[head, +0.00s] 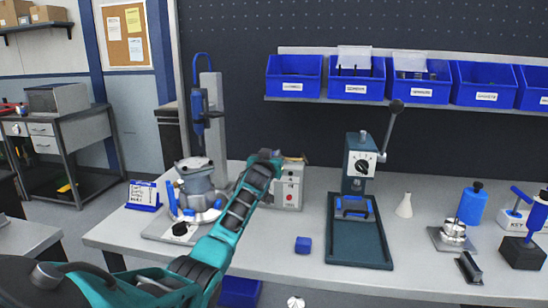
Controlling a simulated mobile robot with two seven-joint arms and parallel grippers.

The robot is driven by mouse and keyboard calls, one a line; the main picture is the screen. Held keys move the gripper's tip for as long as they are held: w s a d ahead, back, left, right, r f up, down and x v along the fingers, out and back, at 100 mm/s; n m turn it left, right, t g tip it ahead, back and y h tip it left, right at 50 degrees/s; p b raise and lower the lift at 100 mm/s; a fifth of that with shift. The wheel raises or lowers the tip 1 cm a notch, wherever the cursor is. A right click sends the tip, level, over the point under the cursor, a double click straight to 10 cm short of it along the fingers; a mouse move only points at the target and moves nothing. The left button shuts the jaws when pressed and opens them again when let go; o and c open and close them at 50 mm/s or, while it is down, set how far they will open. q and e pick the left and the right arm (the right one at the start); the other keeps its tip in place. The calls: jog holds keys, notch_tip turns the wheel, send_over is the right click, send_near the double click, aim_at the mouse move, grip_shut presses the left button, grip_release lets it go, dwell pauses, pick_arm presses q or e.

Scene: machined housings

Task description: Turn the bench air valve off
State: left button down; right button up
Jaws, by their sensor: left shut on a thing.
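A grey box with red buttons or marks on its front (290,188) stands on the bench near the middle, and seems to be the bench air valve unit. A small brownish part shows at its top right. My left gripper (270,158) is at the box's upper left, at the end of my teal arm. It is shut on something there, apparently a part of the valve. The fingertips and the held part are mostly hidden by my wrist, so the handle's position cannot be read. My right gripper is not in view.
A grey machined housing (195,180) in a blue-handled fixture stands left of my forearm. A dark green lever press (358,225) stands to the right. Blue bins (357,88) hang above. The bench front centre is mostly clear.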

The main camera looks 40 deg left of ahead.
pick_arm(q)
jog(key=shift+a+r, duration=0.1)
jog(key=c, duration=1)
grip_release()
jog(key=shift+s+d, duration=0.3)
jog(key=shift+s, duration=0.1)
jog(key=v, duration=1.2)
jog(key=shift+p, duration=0.4)
